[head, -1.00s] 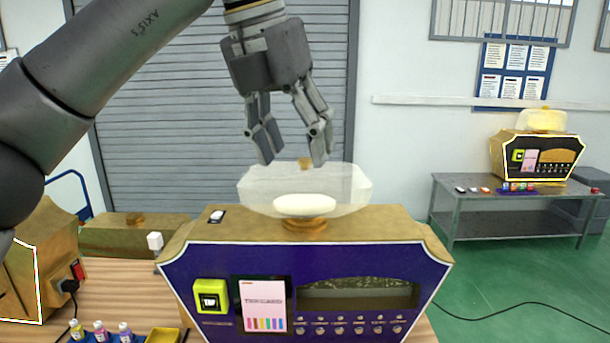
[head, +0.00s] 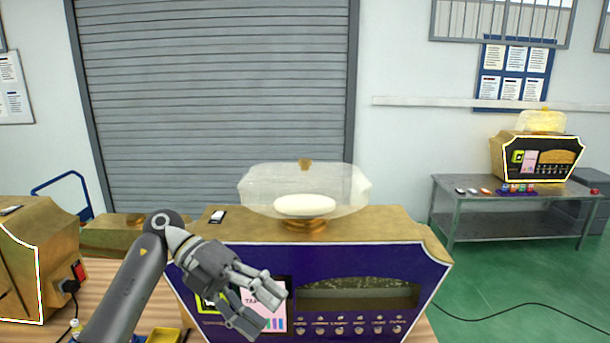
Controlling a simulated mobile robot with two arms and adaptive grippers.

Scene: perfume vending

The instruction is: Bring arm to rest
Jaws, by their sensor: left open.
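My left gripper (head: 264,308) is open and empty. It is low in the head view, in front of the left part of the purple and gold vending machine (head: 375,262), with its fingers pointing right and down. It hides most of the yellow-green square and part of the pink label panel (head: 262,292) on the machine's front. I cannot tell whether it touches the machine. My right gripper is not in view.
A clear lidded bowl (head: 350,190) with a white disc inside stands on the machine top. A small white-and-black item (head: 217,216) lies beside it. Another gold machine (head: 35,250) stands at left. A grey table (head: 445,190) with a further machine (head: 505,155) stands at back right.

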